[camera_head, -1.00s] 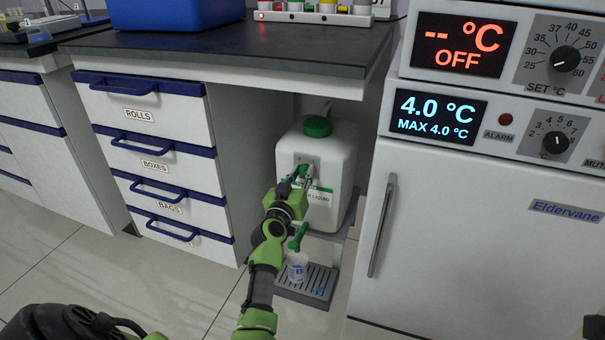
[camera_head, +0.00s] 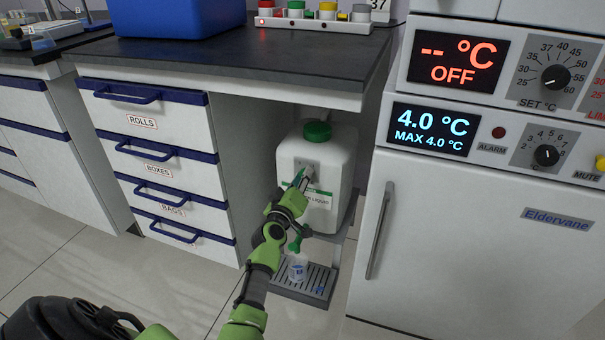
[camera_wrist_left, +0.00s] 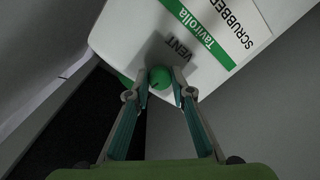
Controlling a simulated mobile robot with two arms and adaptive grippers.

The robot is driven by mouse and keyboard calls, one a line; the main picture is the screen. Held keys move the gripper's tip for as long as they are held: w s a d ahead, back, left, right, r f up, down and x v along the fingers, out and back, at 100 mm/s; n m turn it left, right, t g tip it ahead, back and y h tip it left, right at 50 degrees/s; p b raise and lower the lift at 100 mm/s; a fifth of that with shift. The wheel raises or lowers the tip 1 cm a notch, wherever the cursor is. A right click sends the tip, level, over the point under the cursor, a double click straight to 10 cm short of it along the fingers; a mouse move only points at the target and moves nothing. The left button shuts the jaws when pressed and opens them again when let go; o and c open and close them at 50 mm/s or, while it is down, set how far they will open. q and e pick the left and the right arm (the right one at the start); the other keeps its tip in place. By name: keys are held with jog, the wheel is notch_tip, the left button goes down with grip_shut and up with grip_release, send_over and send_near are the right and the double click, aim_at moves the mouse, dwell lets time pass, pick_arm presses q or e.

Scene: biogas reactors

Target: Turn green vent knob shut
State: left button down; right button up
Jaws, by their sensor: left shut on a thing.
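A white jug (camera_head: 330,160) with a green cap (camera_head: 317,131) stands on a shelf under the bench. The green vent knob (camera_wrist_left: 160,77) is a round ball on the jug's face, next to the word VENT in the left wrist view. My left gripper (camera_head: 303,179) reaches the jug's front, and its fingers hide the knob in the head view. In the left wrist view my left gripper (camera_wrist_left: 160,92) has one finger on each side of the knob and is shut on it. My right gripper is not in view.
A clear cup (camera_head: 298,266) stands on a grey drip tray (camera_head: 318,284) below a green tap (camera_head: 295,243). White drawers (camera_head: 165,165) flank the jug on the left, a white fridge (camera_head: 460,240) on the right. The bench top (camera_head: 230,58) overhangs it.

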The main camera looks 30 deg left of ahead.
pick_arm(q)
jog(key=n+p, duration=0.2)
jog(key=n, duration=0.8)
jog(key=shift+a+n+h, duration=0.1)
jog(key=shift+n+h, duration=0.3)
dwell(0.4)
jog(key=c, duration=1.8)
grip_release()
jog(key=v, duration=1.2)
jog(key=shift+r, duration=0.1)
